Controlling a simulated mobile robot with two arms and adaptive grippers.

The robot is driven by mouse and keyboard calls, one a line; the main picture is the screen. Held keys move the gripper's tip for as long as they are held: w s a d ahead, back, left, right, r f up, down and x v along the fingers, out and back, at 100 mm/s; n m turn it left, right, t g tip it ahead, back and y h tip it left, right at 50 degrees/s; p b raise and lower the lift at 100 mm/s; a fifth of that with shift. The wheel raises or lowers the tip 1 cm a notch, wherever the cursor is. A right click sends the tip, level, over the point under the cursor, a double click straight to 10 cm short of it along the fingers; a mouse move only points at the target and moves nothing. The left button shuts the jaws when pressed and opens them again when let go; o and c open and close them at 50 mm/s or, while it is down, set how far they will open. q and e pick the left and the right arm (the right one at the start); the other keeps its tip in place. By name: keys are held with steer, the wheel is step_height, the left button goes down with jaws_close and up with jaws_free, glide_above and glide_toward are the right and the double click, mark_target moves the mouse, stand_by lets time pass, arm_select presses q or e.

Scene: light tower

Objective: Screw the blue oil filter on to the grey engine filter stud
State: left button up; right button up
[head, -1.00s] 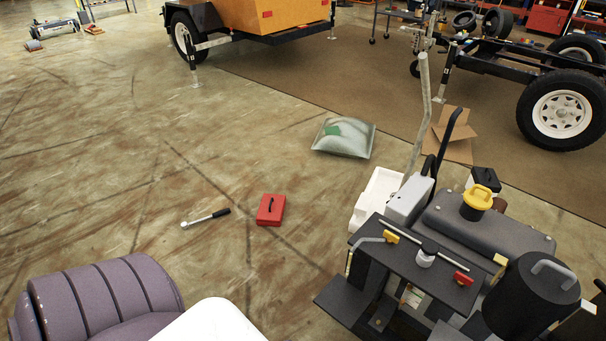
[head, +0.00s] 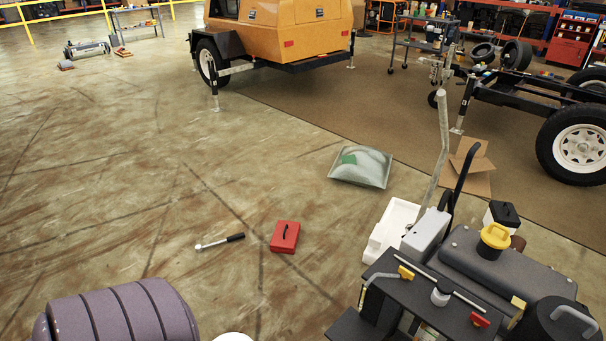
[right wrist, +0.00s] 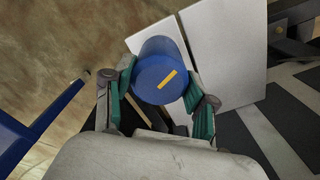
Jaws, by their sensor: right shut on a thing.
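The blue oil filter (right wrist: 158,60), a short cylinder with a yellow mark on its end, shows in the right wrist view. My right gripper (right wrist: 159,86) is shut on it, with one teal-padded finger on each side. The dark engine unit (head: 490,262) stands at the lower right in the head view, with a yellow cap, a small white-topped cap and a red handle. I cannot make out the grey filter stud in either view. The filter and right gripper do not show in the head view. My left gripper is not in view.
White panels (right wrist: 225,55) lie behind the filter in the right wrist view; a blue bar (right wrist: 22,140) is at left. On the floor are a red box (head: 285,236), a ratchet (head: 220,242) and a grey-green bag (head: 361,166). The floor at left is mostly clear.

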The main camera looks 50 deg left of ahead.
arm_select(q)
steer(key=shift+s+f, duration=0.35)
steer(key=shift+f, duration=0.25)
arm_select(e)
steer(key=shift+s+f+m, duration=0.1)
steer(key=shift+f+m, duration=0.05)
steer(key=shift+m, duration=0.65)
steer(key=m+p, duration=0.1)
steer(key=m, duration=0.3)
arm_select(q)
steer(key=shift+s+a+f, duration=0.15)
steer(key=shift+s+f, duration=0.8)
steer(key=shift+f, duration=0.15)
arm_select(e)
steer(key=shift+m, duration=0.6)
